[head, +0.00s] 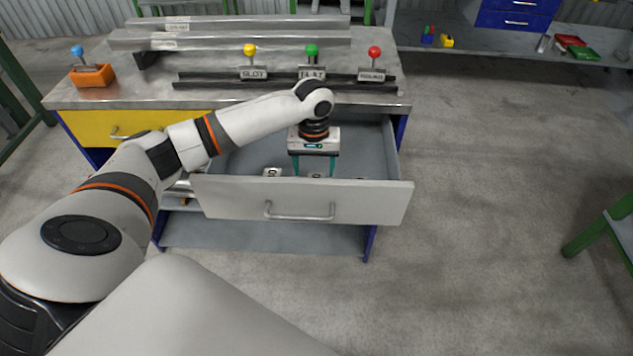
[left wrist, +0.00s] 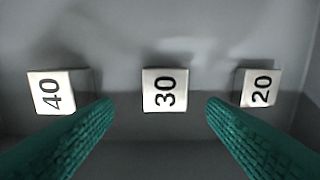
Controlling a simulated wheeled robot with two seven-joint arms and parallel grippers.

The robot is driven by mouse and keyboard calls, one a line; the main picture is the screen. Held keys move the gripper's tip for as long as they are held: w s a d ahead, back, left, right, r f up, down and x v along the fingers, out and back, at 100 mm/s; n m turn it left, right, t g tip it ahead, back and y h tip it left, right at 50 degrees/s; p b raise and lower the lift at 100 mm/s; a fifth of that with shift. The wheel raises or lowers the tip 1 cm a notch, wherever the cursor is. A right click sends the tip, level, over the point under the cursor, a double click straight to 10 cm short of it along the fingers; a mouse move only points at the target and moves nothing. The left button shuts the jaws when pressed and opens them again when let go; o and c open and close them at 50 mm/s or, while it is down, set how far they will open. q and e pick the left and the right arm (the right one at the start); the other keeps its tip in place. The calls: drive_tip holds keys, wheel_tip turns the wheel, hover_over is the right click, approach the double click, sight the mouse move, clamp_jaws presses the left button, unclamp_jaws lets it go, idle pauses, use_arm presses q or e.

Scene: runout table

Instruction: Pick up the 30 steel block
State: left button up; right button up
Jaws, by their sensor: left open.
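The 30 steel block (left wrist: 165,90) lies in the open grey drawer, its number facing up, in the middle of the left wrist view. The 40 block (left wrist: 50,92) lies to its left and the 20 block (left wrist: 261,88) to its right, both apart from it. My left gripper (head: 314,168) points down into the drawer, open and empty. Its teal fingers show on either side of the 30 block in the left wrist view, not touching it as far as I can see. In the head view the drawer front partly hides the blocks. My right gripper is not in view.
The drawer's front (head: 375,203) stands pulled out below the steel workbench (head: 215,90). On the bench are dark rails, small signs with coloured knobs, and an orange holder (head: 93,76). A closed yellow drawer (head: 110,125) is at left.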

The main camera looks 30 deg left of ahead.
sight(316, 174)
use_arm(q)
drive_tip(key=f, duration=0.4)
drive_tip(key=shift+w, duration=0.4)
drive_tip(key=c, duration=1.4)
drive_tip(key=shift+r, duration=0.1)
